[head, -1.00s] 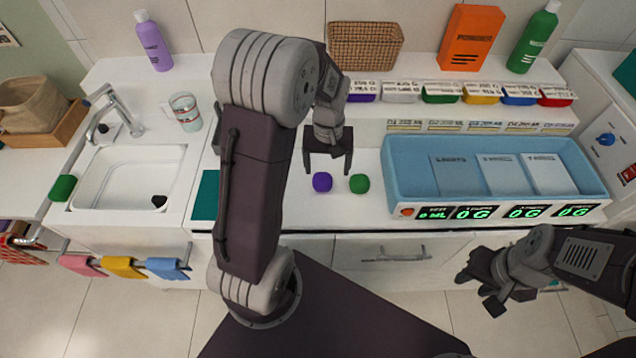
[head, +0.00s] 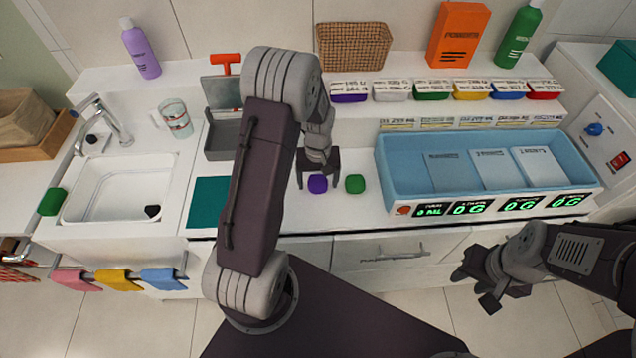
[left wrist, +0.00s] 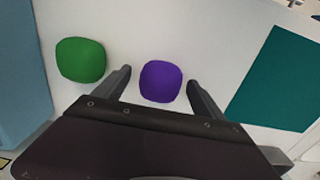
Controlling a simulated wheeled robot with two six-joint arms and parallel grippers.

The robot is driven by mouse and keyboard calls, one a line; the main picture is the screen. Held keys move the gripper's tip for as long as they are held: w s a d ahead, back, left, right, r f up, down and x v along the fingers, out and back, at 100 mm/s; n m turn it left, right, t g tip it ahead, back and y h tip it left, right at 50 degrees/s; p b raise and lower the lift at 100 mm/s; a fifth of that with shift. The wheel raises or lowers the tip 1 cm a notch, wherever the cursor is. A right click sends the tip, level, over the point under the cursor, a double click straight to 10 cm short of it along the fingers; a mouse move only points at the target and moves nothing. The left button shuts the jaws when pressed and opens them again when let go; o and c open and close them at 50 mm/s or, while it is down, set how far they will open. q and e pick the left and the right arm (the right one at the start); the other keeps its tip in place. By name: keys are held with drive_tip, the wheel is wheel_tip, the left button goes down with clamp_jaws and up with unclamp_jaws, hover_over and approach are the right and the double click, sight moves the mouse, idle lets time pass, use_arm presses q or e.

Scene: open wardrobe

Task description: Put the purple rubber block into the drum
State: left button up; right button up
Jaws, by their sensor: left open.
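The purple rubber block (head: 317,184) is a small rounded block on the white counter. It also shows in the left wrist view (left wrist: 160,81). My left gripper (head: 318,178) is open and points down at it, with one finger on each side. In the left wrist view, the block lies between the open fingertips (left wrist: 158,80), with gaps on both sides. My right gripper (head: 475,288) is open and empty in front of the counter, low at the right. I cannot tell which thing in view is the drum.
A green block (head: 355,184) sits close to the right of the purple one. A blue tub (head: 390,175) with displays stands further right. A teal mat (head: 207,203), a grey box (head: 220,140) with a red handle above it, and a sink (head: 105,190) are left. Small coloured bins (head: 432,90) line the back.

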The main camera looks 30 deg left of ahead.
sight(322, 179)
use_arm(q)
drive_tip(key=shift+f, duration=0.15)
drive_tip(key=c, duration=1.7)
drive_tip(key=shift+c, duration=0.2)
drive_tip(key=shift+r, duration=0.2)
drive_tip(key=shift+r, duration=0.3)
drive_tip(key=r, duration=0.2)
drive_tip(key=d+r, duration=0.1)
drive_tip(key=r, duration=0.1)
drive_tip(key=shift+w, duration=0.3)
drive_tip(key=w+d+r, duration=0.1)
drive_tip(key=d+r, duration=0.1)
drive_tip(key=d, duration=0.1)
drive_tip(key=w+d+r, duration=0.1)
drive_tip(key=d+r, duration=0.1)
drive_tip(key=d, duration=0.1)
drive_tip(key=w+d+r, duration=0.2)
drive_tip(key=d, duration=0.1)
drive_tip(key=shift+d+r, duration=0.1)
drive_tip(key=shift+d, duration=0.25)
